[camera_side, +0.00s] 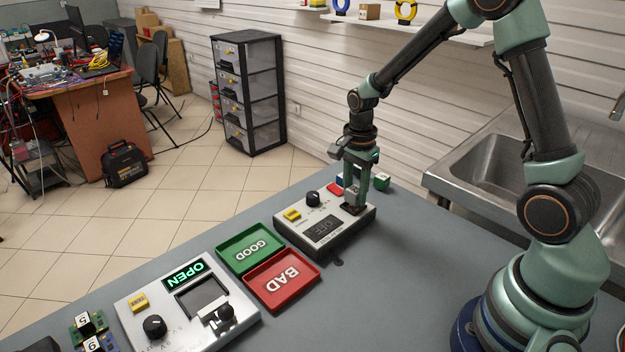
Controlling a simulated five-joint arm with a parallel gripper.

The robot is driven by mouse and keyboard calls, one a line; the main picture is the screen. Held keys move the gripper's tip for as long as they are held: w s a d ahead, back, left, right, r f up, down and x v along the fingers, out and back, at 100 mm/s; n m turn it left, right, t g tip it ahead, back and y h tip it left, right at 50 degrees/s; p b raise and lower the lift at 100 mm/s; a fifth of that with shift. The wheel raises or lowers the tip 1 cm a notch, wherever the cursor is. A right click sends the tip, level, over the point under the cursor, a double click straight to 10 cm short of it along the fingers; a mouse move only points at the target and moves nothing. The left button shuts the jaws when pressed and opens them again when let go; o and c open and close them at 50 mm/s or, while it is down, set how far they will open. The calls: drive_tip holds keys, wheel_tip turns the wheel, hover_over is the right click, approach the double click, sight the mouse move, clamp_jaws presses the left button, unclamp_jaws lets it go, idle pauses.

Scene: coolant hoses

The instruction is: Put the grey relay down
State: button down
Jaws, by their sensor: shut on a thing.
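My gripper (354,204) points down at the right end of the grey-white test box (325,240), whose display reads OFF. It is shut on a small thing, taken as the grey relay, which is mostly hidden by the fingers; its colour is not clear. The fingertips are low, at a dark patch on the box's top. I cannot tell whether the held thing touches the box. The box also has a yellow button (291,215) and a black knob (313,198).
A green GOOD tray (228,243) and a red BAD tray (266,303) lie left of the box. A second box (190,333), showing OPEN, stands front left. Small coloured blocks, one green (382,181), sit behind my gripper. The bench (400,275) is clear at right.

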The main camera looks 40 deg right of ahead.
sight(355, 189)
drive_tip(key=shift+f, duration=0.4)
drive_tip(key=shift+f, duration=0.2)
drive_tip(key=shift+c, duration=2.3)
unclamp_jaws()
wheel_tip(355, 189, up, 12)
drive_tip(key=s+a+r+n+t, duration=0.2)
drive_tip(key=s+a+r+n, duration=0.1)
drive_tip(key=n, duration=0.6)
drive_tip(key=s+a+r+n+t, duration=0.3)
drive_tip(key=s+a+r+n, duration=0.1)
drive_tip(key=s+n, duration=0.4)
drive_tip(key=shift+s+r+n+t, duration=0.2)
drive_tip(key=shift+r+n+t, duration=0.1)
drive_tip(key=shift+r+n, duration=0.2)
